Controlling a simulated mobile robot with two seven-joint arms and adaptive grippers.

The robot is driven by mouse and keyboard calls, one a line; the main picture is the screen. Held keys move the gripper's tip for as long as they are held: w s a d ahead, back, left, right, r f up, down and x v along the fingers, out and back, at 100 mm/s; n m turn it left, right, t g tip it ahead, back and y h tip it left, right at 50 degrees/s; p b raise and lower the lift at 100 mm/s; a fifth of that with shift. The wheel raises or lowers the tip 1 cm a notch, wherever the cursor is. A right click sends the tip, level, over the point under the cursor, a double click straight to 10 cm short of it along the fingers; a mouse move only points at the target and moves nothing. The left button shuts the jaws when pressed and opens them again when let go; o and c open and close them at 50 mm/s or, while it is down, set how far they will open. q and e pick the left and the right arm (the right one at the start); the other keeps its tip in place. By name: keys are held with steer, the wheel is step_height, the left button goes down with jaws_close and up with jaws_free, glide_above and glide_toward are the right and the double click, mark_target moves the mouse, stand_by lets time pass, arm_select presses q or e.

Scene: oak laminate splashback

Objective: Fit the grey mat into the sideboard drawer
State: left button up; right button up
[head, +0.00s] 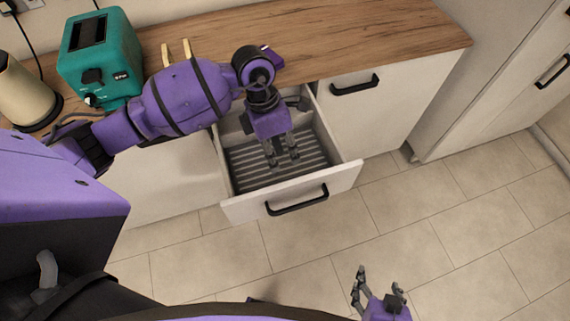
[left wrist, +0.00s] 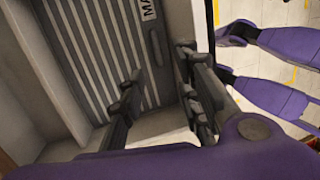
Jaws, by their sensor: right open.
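The grey ribbed mat (head: 245,167) lies in the open sideboard drawer (head: 345,177) and appears flat on its floor. In the left wrist view its ribs and part of a printed label show on the mat (left wrist: 95,50). My left gripper (head: 282,158) points down into the drawer above the mat, its fingers apart with nothing seen held between them. The same fingers show in the left wrist view (left wrist: 160,98). My arm and gripper hide part of the mat and the back of the drawer. My right gripper (head: 367,283) is open and empty, low in the head view over the floor.
The drawer has a black handle (head: 297,200) and pale side walls. A wooden worktop (head: 340,38) lies behind, with a teal toaster (head: 100,55) and a cream kettle (head: 25,95) at left. A closed drawer front (head: 350,115) is to the right. The tiled floor (head: 430,220) is clear.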

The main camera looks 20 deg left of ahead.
arm_select(q)
steer(key=v, duration=0.3)
steer(key=shift+r, duration=0.25)
stand_by(0.4)
